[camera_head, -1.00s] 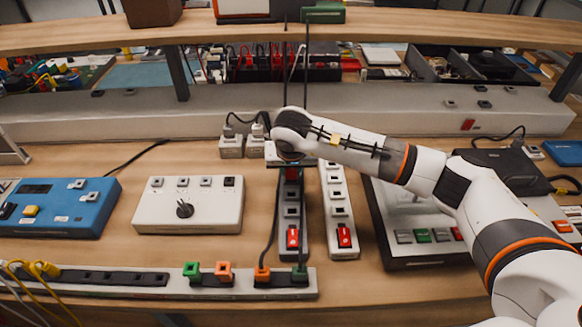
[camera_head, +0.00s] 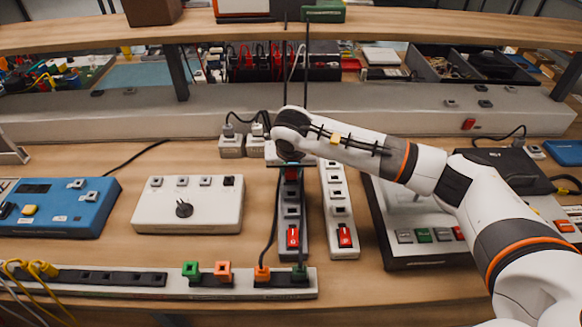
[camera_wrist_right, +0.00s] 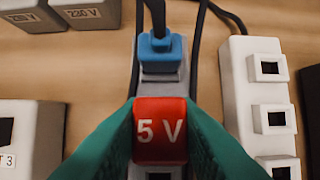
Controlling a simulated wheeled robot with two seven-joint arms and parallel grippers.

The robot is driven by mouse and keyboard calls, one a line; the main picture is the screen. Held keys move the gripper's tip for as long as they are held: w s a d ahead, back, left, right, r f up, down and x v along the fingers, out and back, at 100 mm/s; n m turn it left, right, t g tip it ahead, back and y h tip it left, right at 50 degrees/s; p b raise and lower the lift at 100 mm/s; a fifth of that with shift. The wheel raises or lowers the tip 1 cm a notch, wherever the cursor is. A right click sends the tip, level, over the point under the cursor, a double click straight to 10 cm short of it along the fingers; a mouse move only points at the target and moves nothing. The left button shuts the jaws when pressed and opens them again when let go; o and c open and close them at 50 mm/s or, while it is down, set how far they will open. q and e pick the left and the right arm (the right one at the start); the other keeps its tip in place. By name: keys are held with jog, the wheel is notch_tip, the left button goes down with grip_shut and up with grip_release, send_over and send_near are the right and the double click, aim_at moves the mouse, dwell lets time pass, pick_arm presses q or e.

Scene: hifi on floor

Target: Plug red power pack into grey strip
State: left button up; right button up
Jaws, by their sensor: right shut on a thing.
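The red power pack (camera_wrist_right: 160,130), marked "5 V", is between the green fingers of my right gripper (camera_wrist_right: 160,118) in the right wrist view. The gripper is shut on it. In the head view the red pack (camera_head: 292,174) shows just below the right gripper (camera_head: 291,165), over the far part of the grey strip (camera_head: 291,246). The grey strip (camera_wrist_right: 146,78) runs beneath the pack in the wrist view. The pack hides the outlet under it, so I cannot tell whether it is seated. My left gripper is out of view.
A blue plug (camera_wrist_right: 160,50) with a dark cable sits in the grey strip just beyond the pack. A white strip (camera_head: 338,205) stands close on the right. Grey 230 V adapters (camera_wrist_right: 95,14) are at the far left. A shelf (camera_head: 400,25) spans the back.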

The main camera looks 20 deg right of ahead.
jog(key=o, duration=1)
jog(key=v, duration=0.6)
jog(key=w+p+v, duration=0.1)
jog(key=v, duration=0.4)
jog(key=w+v, duration=0.1)
jog(key=v, duration=0.5)
jog(key=shift+s+d+r, duration=0.15)
jog(key=shift+d+r, duration=0.05)
jog(key=shift+r, duration=0.45)
